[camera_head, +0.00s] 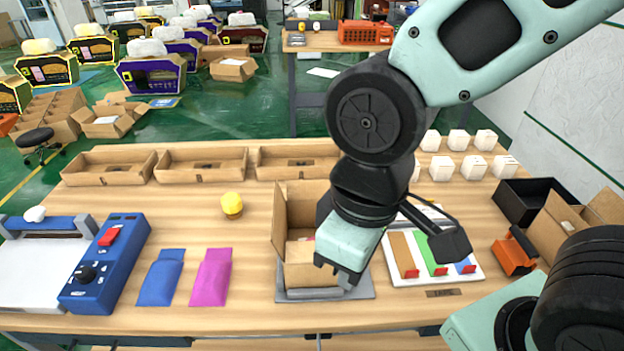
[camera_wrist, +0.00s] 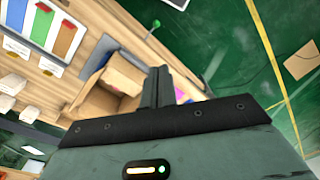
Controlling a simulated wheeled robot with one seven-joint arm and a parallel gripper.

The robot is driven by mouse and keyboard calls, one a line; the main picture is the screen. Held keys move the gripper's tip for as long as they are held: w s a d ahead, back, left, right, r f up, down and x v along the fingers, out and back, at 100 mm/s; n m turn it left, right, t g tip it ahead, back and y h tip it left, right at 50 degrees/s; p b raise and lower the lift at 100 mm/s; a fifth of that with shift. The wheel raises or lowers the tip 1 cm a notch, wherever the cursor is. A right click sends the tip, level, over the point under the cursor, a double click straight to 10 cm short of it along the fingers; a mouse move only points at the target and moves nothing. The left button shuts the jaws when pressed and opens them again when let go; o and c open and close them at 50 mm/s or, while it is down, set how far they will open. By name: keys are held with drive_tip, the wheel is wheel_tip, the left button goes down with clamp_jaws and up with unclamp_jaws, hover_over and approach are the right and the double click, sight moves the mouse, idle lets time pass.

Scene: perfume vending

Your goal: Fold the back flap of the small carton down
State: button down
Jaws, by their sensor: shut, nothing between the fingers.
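The small carton (camera_head: 308,274) stands open on a grey plate (camera_head: 293,295) at the front middle of the table. Its back flap (camera_head: 308,202) stands up, and a tall panel also rises on its left side. Something pinkish shows inside, mostly hidden. My gripper (camera_head: 342,283) is at the carton's front right corner, pointing down, and hides its right side. The wrist view shows the carton (camera_wrist: 92,102) beside my gripper fingers (camera_wrist: 158,82), which are together and empty. I cannot tell whether they touch the carton.
A white tray (camera_head: 470,283) with coloured strips lies to the right. Blue (camera_head: 160,281) and magenta (camera_head: 211,277) pouches and a yellow ball (camera_head: 232,204) lie to the left. Cardboard trays (camera_head: 203,165) and several white boxes (camera_head: 442,168) stand behind.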

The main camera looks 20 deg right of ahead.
drive_tip(key=c, duration=1.7)
unclamp_jaws()
drive_tip(key=shift+o, duration=0.3)
drive_tip(key=w+a+r+m+g+p, duration=0.1)
drive_tip(key=w+a+r+m, duration=0.1)
drive_tip(key=w+m, duration=0.3)
drive_tip(key=w, duration=0.2)
drive_tip(key=shift+w+m+y, duration=0.3)
drive_tip(key=shift+w, duration=0.05)
drive_tip(key=m+g+p, duration=0.2)
drive_tip(key=m+p, duration=0.2)
drive_tip(key=m, duration=2)
hover_over(317, 185)
drive_tip(key=w+d, duration=0.1)
drive_tip(key=w, duration=0.3)
wheel_tip(317, 185, down, 5)
drive_tip(key=p+x, duration=0.2)
drive_tip(key=x, duration=0.3)
drive_tip(key=p+x, duration=0.1)
drive_tip(key=x, duration=0.5)
drive_tip(key=p+x, duration=0.2)
drive_tip(key=x, duration=0.3)
drive_tip(key=shift+d+f+p, duration=0.25)
drive_tip(key=shift+d+p, duration=0.1)
clamp_jaws()
